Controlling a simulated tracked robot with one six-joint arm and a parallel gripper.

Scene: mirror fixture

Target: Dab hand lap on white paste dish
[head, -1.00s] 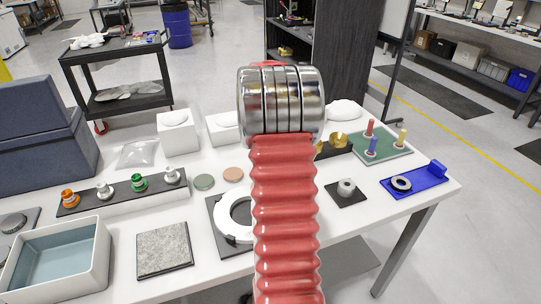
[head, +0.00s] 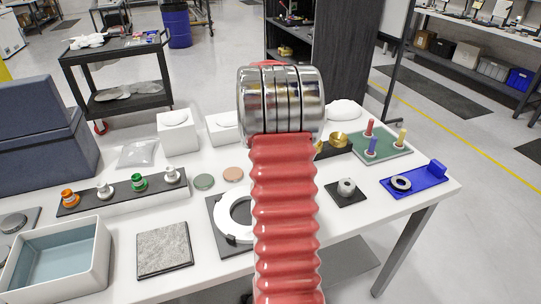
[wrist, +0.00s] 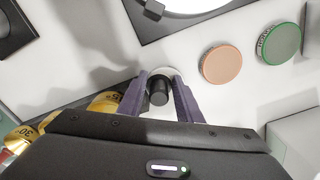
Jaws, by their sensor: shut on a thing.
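My gripper (wrist: 158,82) shows in the wrist view, with its two purple fingers closed around the hand lap (wrist: 158,93), a small black cylinder. A pale round edge between and just beyond the fingertips appears to be the white paste dish (wrist: 164,71), in line with the tan dish (wrist: 221,64) and green dish (wrist: 280,43). The lap is over it; I cannot tell whether they touch. In the head view my arm hides the gripper, lap and white dish. The tan dish (head: 233,174) and green dish (head: 204,182) lie flat on the table there.
A white ring on a dark plate (head: 217,244) lies near the arm. Gold tins (wrist: 104,102) stand close left of the gripper in the wrist view. A strip of small bottles (head: 121,192), a grey stone plate (head: 164,250) and an open bin (head: 100,262) are at left.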

